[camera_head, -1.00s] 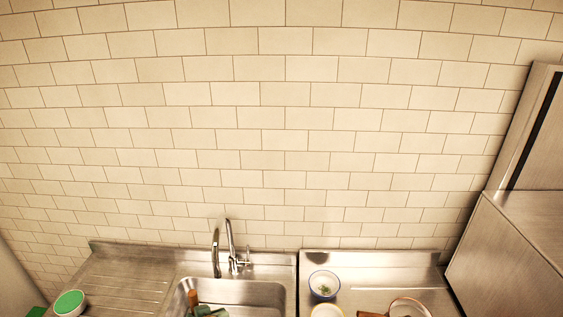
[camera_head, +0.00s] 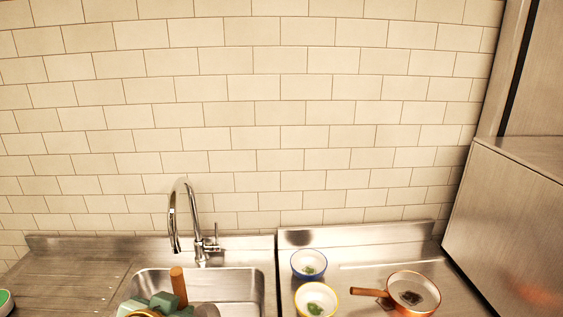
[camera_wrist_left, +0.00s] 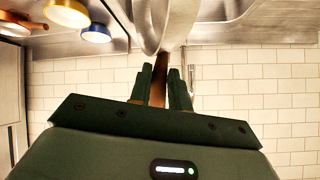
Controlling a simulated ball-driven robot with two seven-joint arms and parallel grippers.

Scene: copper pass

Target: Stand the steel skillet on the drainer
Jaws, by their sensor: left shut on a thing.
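My left gripper (camera_head: 163,301), green, is at the bottom of the head view, in front of or over the sink. It is shut on a brown handle (camera_head: 179,286), which rises tilted above the fingers. In the left wrist view the handle (camera_wrist_left: 159,78) sits between the fingers and runs up to a rounded steel form (camera_wrist_left: 152,24), which appears to be the steel skillet. Most of the skillet is cut off or hidden in both views. The ribbed steel drainer (camera_head: 70,282) lies left of the sink. My right gripper is out of view.
The sink (camera_head: 245,290) has a tall tap (camera_head: 178,215) behind it. On the right counter stand a blue-rimmed bowl (camera_head: 309,265), a yellow-rimmed bowl (camera_head: 316,300) and a copper pan (camera_head: 413,292). A green and white bowl (camera_head: 4,299) is at the far left. The visible drainer surface is otherwise clear.

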